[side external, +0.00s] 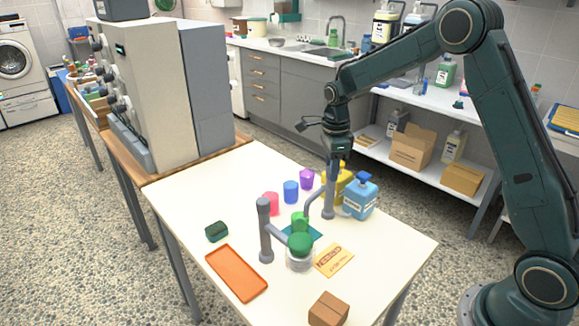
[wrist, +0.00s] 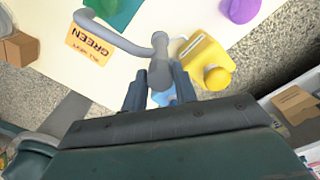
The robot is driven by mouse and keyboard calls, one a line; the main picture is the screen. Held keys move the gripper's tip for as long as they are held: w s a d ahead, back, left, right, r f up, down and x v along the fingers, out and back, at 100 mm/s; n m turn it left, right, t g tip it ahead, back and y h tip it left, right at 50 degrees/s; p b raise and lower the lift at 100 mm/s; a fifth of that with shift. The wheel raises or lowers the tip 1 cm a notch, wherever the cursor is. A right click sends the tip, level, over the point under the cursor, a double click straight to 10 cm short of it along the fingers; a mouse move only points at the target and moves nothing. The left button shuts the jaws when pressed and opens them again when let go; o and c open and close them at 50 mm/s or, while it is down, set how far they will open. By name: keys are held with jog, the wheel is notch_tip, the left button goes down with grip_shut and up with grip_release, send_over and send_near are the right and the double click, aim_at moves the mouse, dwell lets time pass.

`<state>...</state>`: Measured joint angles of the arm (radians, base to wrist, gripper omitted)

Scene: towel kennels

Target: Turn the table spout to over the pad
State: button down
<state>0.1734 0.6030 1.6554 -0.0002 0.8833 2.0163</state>
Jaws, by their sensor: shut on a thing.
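The table spout (side external: 310,200) is a grey bent pipe on a post. My gripper (side external: 332,178) is above the post and shut on its top. In the wrist view the two fingers (wrist: 158,82) flank the grey spout (wrist: 125,45), whose pipe runs left and bends at its far end. The teal pad (side external: 316,233) lies on the table near the spout's outlet, with a green cup (side external: 299,219) at it. The pad also shows in the wrist view (wrist: 122,12). I cannot tell whether the outlet is over the pad or just beside it.
A second grey post (side external: 265,232) has an arm reaching to a green-topped jar (side external: 300,258). A yellow bottle (wrist: 205,58) and a blue bottle (side external: 360,198) stand close to the spout. A card (side external: 334,260), orange tray (side external: 236,272) and brown box (side external: 328,309) lie nearer the front.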

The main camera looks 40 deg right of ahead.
jog(key=shift+m, duration=1)
jog(key=c, duration=1.1)
grip_release()
jog(key=shift+r, duration=0.1)
notch_tip(320, 180, up, 14)
jog(key=shift+f, duration=0.15)
